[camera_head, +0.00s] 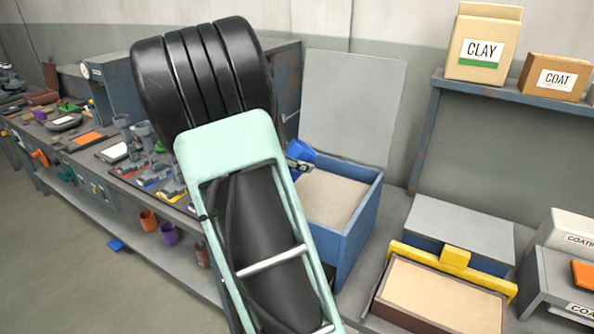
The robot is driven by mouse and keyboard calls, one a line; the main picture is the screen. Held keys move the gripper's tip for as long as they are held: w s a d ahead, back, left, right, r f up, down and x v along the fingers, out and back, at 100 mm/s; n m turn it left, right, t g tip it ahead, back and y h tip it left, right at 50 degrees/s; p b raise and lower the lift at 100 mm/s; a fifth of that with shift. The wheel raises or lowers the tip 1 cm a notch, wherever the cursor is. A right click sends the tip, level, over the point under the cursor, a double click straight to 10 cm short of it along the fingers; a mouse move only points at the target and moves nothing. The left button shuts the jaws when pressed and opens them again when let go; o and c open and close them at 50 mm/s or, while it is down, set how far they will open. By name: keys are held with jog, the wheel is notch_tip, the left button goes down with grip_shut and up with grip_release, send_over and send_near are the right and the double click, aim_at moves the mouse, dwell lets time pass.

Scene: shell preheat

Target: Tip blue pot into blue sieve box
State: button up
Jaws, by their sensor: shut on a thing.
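My gripper (299,164) shows only in part beside my arm. It is shut on the pot, over the left part of the box. My arm hides the box's left side and most of the gripper.
A yellow-barred tray of sand (440,297) and a closed, grey-lidded blue box (460,228) stand right. CLAY (484,42) and COAT (554,77) boxes sit on a shelf above. A cluttered bench (105,160) runs left.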

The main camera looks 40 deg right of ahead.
jog(key=h+b, duration=0.1)
jog(key=f+h+b, duration=0.1)
jog(key=b, duration=0.1)
jog(key=shift+n, duration=0.3)
jog(key=h+b, duration=0.1)
jog(key=b, duration=0.1)
jog(key=shift+d+r+n+g+h+b, duration=0.2)
jog(key=shift+n+g+h+b, duration=0.1)
jog(key=shift+h+b, duration=0.1)
jog(key=shift+s+d+r+n+h+b, duration=0.2)
jog(key=shift+d+n+h+b, duration=0.1)
jog(key=shift+h+b, duration=0.55)
jog(key=shift+d+r+h+b, duration=0.15)
jog(key=shift+r+h+b, duration=0.3)
jog(key=shift+h, duration=0.4)
